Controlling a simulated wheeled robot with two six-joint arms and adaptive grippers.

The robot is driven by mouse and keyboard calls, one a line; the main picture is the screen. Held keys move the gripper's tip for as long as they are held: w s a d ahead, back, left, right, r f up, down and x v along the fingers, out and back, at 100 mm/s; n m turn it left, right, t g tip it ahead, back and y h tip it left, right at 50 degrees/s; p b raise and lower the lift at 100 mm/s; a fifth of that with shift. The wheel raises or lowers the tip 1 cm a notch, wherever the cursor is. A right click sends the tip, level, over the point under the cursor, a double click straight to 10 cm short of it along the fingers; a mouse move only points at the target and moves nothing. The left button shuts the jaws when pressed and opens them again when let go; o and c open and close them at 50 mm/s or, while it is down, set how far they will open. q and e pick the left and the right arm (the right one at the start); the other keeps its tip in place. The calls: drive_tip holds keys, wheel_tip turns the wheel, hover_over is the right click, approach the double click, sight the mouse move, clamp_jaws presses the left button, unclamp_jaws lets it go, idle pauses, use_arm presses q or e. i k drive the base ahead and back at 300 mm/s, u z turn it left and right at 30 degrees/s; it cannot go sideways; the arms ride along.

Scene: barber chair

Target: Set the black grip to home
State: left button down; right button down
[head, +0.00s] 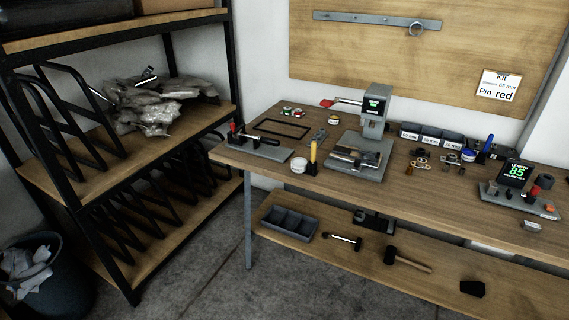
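Neither of my grippers is in view. I cannot tell for sure which part is the black grip. At the left of the workbench, a grey base plate (272,151) carries a small black fixture (237,137) with a bit of red on it. At the right, a grey device (519,199) has a black display (515,174) reading 85 in green and a dark upright knob (544,181). A grey press (374,122) with a small screen and a red-ended lever (327,103) stands mid-bench. The settings of these parts are too small to read.
The wooden workbench (430,196) also holds a white jar (298,165), a yellow-handled tool (312,157) and labelled grey bins (431,135). Its lower shelf holds a grey tray (290,223) and a hammer (407,262). A black-framed rack (150,150) and bin stand left. The floor between is clear.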

sight(263, 140)
drive_tip(key=z, duration=0.3)
drive_tip(key=i, duration=0.65)
drive_tip(key=z, duration=0.55)
